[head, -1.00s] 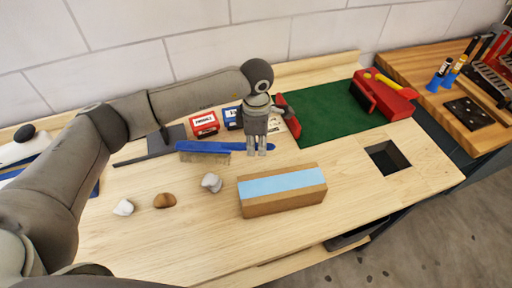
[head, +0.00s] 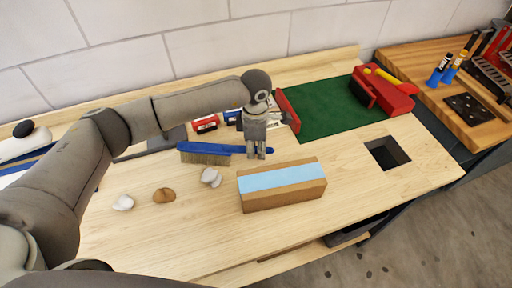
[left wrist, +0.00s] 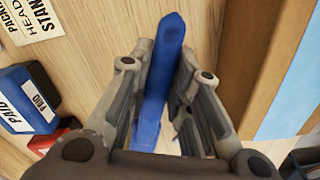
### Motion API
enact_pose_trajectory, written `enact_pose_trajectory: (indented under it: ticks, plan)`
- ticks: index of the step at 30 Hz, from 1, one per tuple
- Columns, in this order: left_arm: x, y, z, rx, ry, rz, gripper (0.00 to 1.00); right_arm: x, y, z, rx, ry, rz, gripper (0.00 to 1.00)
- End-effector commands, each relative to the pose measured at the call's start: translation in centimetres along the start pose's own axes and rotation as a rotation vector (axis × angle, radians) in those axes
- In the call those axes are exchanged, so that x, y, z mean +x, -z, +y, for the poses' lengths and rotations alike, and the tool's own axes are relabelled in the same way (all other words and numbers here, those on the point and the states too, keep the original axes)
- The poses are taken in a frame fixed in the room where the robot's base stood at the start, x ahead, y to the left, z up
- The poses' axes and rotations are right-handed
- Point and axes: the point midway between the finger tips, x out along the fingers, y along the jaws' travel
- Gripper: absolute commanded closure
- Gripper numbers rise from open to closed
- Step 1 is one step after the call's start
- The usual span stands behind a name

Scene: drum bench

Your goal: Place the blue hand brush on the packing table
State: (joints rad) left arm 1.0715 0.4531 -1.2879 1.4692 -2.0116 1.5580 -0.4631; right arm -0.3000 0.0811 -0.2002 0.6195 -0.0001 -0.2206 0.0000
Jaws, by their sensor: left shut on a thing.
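The blue hand brush (head: 212,148) shows in the head view with its pale bristles facing down, above the light wooden table (head: 150,240). Its handle reaches right to my left gripper (head: 257,154). In the left wrist view the blue handle (left wrist: 158,80) runs between the two fingers of my left gripper (left wrist: 165,85), which is shut on it. I cannot tell for sure whether the bristles touch the table. My right gripper is not in view.
A brown box with a light blue strip (head: 283,185) lies in front of the gripper. Several small stones (head: 164,195), red and blue boxes (head: 205,123), a green mat (head: 325,110) and a square hole (head: 388,154) are around. The front left of the table is clear.

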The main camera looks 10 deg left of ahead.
Motion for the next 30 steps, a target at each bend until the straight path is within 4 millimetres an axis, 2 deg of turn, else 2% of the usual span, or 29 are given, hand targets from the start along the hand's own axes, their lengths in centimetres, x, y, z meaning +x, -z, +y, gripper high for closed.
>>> enact_pose_trajectory:
  ticks: [2,3,7,16,20,24,25,30]
  plan:
    - [0.7,0.3,-0.3,-0.002,0.011,0.008,1.00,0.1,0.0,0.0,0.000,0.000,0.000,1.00]
    - [0.7,0.3,-0.4,-0.002,0.012,0.008,0.76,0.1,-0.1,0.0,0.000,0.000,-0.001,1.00]
    - [0.6,0.3,-0.3,-0.002,0.010,0.008,0.59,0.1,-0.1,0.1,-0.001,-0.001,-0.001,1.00]
    - [0.3,0.2,-0.2,-0.001,0.007,0.006,0.59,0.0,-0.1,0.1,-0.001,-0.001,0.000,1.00]
    - [-0.2,0.2,-0.2,-0.001,0.007,0.005,0.59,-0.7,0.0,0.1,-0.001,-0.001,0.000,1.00]
    - [-1.6,0.2,-0.2,-0.002,0.007,0.005,0.59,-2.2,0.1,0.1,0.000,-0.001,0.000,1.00]
    - [-1.8,0.1,0.0,-0.001,0.002,0.002,0.59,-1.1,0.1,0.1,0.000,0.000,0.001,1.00]
    - [-5.8,0.1,0.1,-0.001,-0.001,0.003,0.59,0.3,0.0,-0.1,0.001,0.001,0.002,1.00]
